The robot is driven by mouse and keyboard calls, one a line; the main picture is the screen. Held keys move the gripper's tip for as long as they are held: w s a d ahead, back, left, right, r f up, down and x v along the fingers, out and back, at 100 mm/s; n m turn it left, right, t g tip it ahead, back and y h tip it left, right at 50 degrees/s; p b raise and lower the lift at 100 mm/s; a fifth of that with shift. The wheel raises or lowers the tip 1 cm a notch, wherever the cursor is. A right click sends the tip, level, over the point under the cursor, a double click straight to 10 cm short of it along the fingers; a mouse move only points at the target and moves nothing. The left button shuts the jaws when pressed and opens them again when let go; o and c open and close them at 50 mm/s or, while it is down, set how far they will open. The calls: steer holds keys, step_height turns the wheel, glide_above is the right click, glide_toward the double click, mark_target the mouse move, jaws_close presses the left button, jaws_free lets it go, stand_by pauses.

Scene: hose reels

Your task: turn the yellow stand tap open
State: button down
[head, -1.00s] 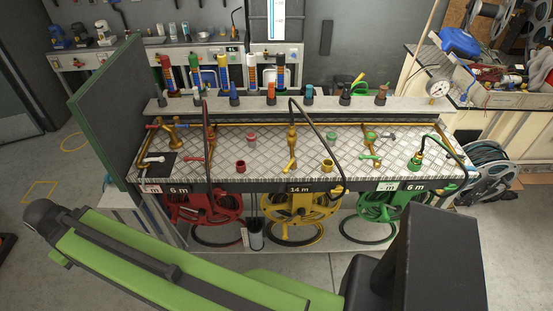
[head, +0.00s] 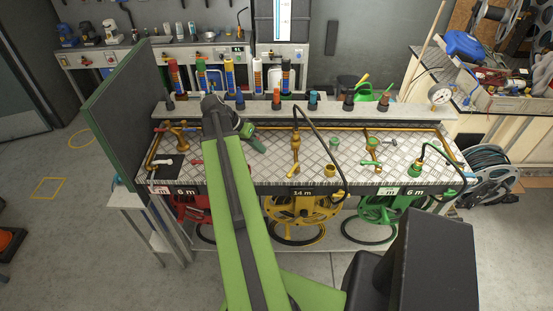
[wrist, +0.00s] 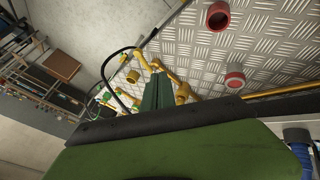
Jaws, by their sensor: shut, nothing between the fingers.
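The yellow stand tap (head: 296,146) stands upright on the chequered metal bench top, left of a black hose arc, with a yellow lever (head: 292,172) low at its front. My gripper (head: 259,144) is left of the tap at bench height, apart from it in the head view. In the wrist view, my dark green fingers (wrist: 158,92) are shut and empty. The yellow tap (wrist: 155,63) shows just beyond their tips there, partly hidden behind them. I cannot tell from the wrist view whether they touch.
A yellow cup (head: 330,170) stands right of the tap. A grey ledge (head: 420,111) with several coloured nozzles runs behind.

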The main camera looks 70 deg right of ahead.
mark_target(293, 170)
steer(key=b+x, duration=0.7)
steer(key=x, duration=0.2)
steer(key=shift+w+a+f, duration=0.1)
steer(key=shift+f, duration=0.25)
steer(key=shift+s+f+b, duration=0.15)
steer(key=shift+s+b, duration=0.15)
steer(key=shift+s, duration=0.75)
steer(key=shift+s+f+b, duration=0.15)
steer(key=shift+s+b, duration=0.1)
steer(key=shift+s, duration=0.85)
